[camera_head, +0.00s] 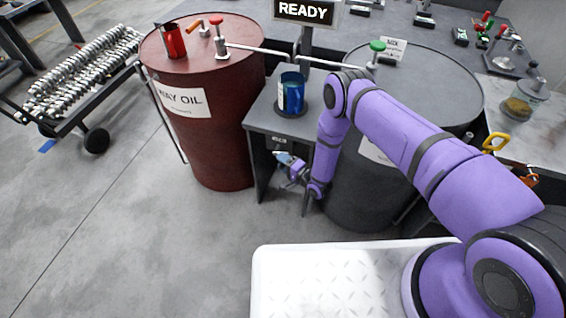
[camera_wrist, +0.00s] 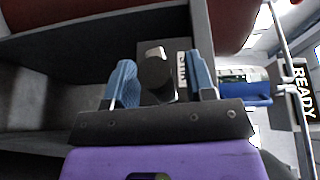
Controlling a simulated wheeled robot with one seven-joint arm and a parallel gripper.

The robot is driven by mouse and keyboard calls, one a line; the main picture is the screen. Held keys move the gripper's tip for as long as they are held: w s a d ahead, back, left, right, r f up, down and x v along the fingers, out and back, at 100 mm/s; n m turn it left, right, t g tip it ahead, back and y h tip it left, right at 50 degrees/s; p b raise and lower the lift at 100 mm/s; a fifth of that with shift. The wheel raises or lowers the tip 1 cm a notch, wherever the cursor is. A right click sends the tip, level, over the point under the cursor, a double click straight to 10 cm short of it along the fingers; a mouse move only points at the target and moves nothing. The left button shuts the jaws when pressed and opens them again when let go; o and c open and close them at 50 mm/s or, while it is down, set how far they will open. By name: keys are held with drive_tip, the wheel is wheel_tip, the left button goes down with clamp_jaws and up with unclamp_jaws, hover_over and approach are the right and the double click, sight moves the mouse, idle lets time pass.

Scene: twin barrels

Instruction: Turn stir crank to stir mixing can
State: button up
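The mixing can (camera_head: 291,92) is blue and stands upright on the dark stand between the two barrels. A dark, rounded knob (camera_wrist: 157,72), which looks like the stir crank's handle, is between my gripper's fingers. A partly covered label is behind it. My gripper (camera_wrist: 160,78) has blue fingers, open on both sides of the knob with gaps. In the head view my gripper (camera_head: 288,160) is low at the stand's front; the crank is not clear there.
A red barrel (camera_head: 209,100) marked WAY OIL is left of the stand (camera_head: 258,120). A dark grey barrel (camera_head: 415,75) is to the right, partly behind my arm. A READY sign (camera_head: 304,11) stands behind the can. Floor at front left is clear.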

drive_tip(key=c, duration=0.8)
drive_tip(key=shift+r+h, duration=0.2)
drive_tip(key=shift+h, duration=0.2)
drive_tip(key=g+h, duration=0.1)
drive_tip(key=r+n+g+h, duration=0.1)
drive_tip(key=shift+w+a+r+h, duration=0.2)
drive_tip(key=shift+a+r+h, duration=0.05)
drive_tip(key=shift+a+h, duration=0.15)
drive_tip(key=shift+w+a+r+n+g+h, duration=0.3)
drive_tip(key=shift+a+n+g+h, duration=0.55)
drive_tip(key=shift+h, duration=1.5)
drive_tip(key=shift+w+a+r+n+g+h, duration=0.1)
drive_tip(key=shift+w+a+n+g+h, duration=0.3)
drive_tip(key=shift+a+g+h, duration=1.35)
drive_tip(key=shift+w+a+r+n+g+h, duration=0.25)
drive_tip(key=shift+n+g+h, duration=0.4)
drive_tip(key=shift+h, duration=2.25)
drive_tip(key=shift+f, duration=0.15)
